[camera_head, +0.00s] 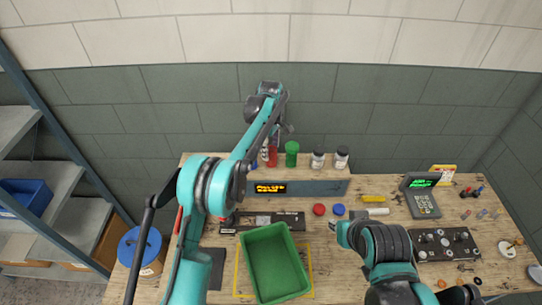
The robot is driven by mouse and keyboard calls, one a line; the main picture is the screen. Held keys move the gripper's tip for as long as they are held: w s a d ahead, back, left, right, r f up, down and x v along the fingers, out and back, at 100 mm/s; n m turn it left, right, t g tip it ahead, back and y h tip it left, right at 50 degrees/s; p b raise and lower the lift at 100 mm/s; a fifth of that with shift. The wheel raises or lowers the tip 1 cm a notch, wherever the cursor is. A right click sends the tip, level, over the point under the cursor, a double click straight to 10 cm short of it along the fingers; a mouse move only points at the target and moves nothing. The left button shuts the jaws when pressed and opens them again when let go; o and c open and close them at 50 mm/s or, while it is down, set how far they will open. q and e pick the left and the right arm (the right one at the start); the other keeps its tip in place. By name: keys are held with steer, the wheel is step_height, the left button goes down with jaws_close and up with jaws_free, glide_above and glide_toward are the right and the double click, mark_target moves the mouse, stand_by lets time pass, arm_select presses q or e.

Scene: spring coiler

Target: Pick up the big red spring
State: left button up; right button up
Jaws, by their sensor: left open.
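A red upright cylinder-like thing (272,156), which looks like the big red spring, stands on the raised shelf at the back of the bench. It is partly hidden by my left arm, and its coils are too small to make out. My left gripper (287,128) is open and small in view, just above and slightly right of the red thing, apart from it as far as I can tell. My right arm comes in from the lower right; its gripper (334,226) is small and partly hidden over the bench front.
A green bin (274,262) sits at the front. A keypad device (423,204) and a black panel (444,244) stand at right.

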mark_target(271, 156)
arm_select(q)
step_height(271, 156, down, 5)
steer(key=shift+d+r, duration=0.1)
steer(key=shift+d, duration=0.05)
steer(key=c, duration=1.3)
steer(key=shift+r, duration=0.1)
steer(key=shift+c, duration=0.2)
